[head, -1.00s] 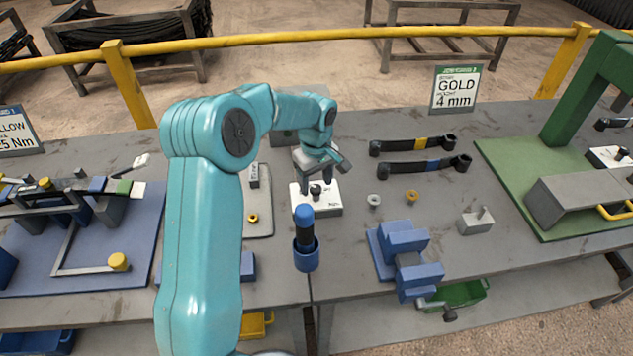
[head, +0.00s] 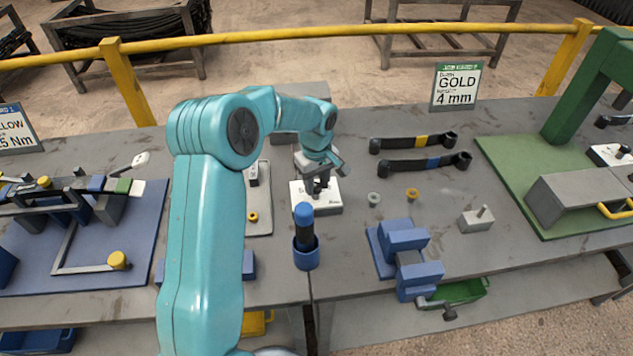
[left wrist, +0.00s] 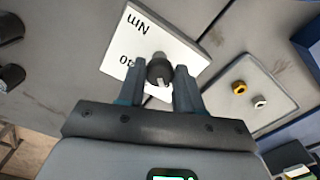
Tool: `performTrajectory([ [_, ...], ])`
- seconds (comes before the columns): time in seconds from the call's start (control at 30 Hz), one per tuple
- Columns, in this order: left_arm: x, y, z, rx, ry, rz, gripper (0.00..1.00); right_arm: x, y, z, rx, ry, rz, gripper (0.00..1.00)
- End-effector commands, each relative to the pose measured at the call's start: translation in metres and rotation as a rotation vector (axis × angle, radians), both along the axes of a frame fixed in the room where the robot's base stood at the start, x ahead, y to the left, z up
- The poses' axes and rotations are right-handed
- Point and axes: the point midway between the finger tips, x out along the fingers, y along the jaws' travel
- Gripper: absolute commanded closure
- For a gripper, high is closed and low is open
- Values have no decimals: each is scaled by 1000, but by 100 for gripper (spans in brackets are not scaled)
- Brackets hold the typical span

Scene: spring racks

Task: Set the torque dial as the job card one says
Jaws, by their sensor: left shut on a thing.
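The torque dial is a black knob (left wrist: 159,70) with a pale pointer mark, on a white-topped box (head: 327,206). In the left wrist view the white face (left wrist: 135,40) shows "Nm" and part of a number, upside down. My left gripper (head: 318,187) is over the box with its fingers down, shut on the knob; the fingers also show either side of it in the left wrist view (left wrist: 157,88). My right gripper is not in view.
A blue holder (head: 306,257) with a blue-capped black tool stands just in front of the box. A grey tray (head: 259,222) lies left of it. Two black arms (head: 425,164) and a "GOLD 4 mm" card (head: 457,86) are to the right.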

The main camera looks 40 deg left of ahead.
Motion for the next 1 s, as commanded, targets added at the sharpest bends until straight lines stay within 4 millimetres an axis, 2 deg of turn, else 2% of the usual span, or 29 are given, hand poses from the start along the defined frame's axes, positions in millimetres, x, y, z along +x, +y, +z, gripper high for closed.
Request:
performTrajectory([
  [0.27,0,1,-2,2,0,-142,95,0,0,-9,0,0,0,18],
  [0.7,-1,2,-1,3,1,-529,95,0,0,-20,0,0,0,18],
  [1.0,-1,2,-1,3,2,-731,95,0,0,-23,0,0,0,18],
])
